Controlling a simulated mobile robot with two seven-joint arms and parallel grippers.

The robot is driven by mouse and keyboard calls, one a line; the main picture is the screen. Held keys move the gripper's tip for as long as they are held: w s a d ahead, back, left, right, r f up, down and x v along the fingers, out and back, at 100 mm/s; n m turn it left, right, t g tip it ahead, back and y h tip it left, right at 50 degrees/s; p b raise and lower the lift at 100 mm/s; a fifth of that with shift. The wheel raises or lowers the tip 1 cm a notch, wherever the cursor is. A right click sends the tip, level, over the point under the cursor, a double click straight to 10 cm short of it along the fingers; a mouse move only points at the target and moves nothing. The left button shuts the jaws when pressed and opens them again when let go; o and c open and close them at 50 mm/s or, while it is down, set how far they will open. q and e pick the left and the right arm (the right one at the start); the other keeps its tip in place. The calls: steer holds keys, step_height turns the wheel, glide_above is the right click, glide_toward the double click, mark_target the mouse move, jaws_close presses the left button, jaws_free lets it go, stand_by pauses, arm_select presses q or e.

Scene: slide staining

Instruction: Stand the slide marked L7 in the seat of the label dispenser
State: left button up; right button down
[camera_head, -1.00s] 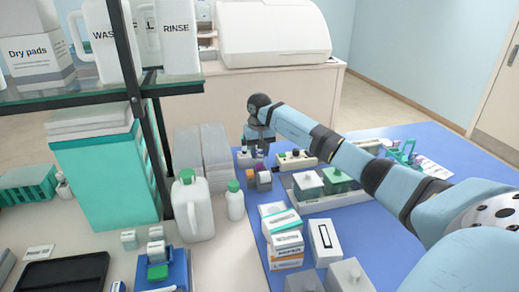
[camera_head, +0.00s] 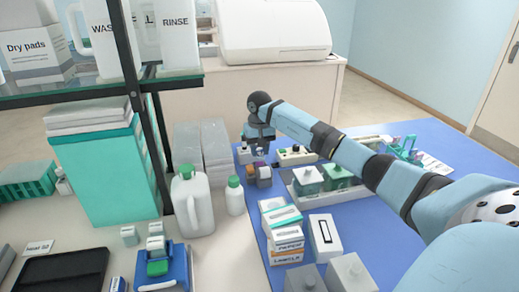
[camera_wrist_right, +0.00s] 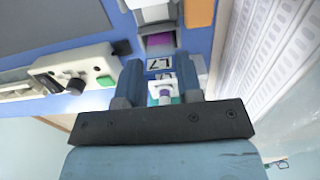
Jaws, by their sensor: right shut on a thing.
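The slide marked L7 (camera_wrist_right: 160,64) shows in the right wrist view, its white label lying between and just past the fingertips. My right gripper (camera_wrist_right: 160,80) appears shut on its edges; a pale piece with some purple shows nearer the palm. In the head view my right gripper (camera_head: 260,146) is low over the far left part of the blue mat, and the slide is too small to make out. My left gripper is not in view.
Small purple and orange blocks (camera_head: 263,176) stand close to my right gripper. A cream device with a black knob (camera_wrist_right: 72,80) is beside it. A tray with glass jars (camera_head: 330,198), stacked boxes (camera_head: 283,232) and a green-capped jug (camera_head: 192,205) stand nearer.

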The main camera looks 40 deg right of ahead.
steer(key=shift+f, duration=0.25)
steer(key=c, duration=0.7)
jaws_free()
step_height(320, 180, up, 14)
stand_by(0.4)
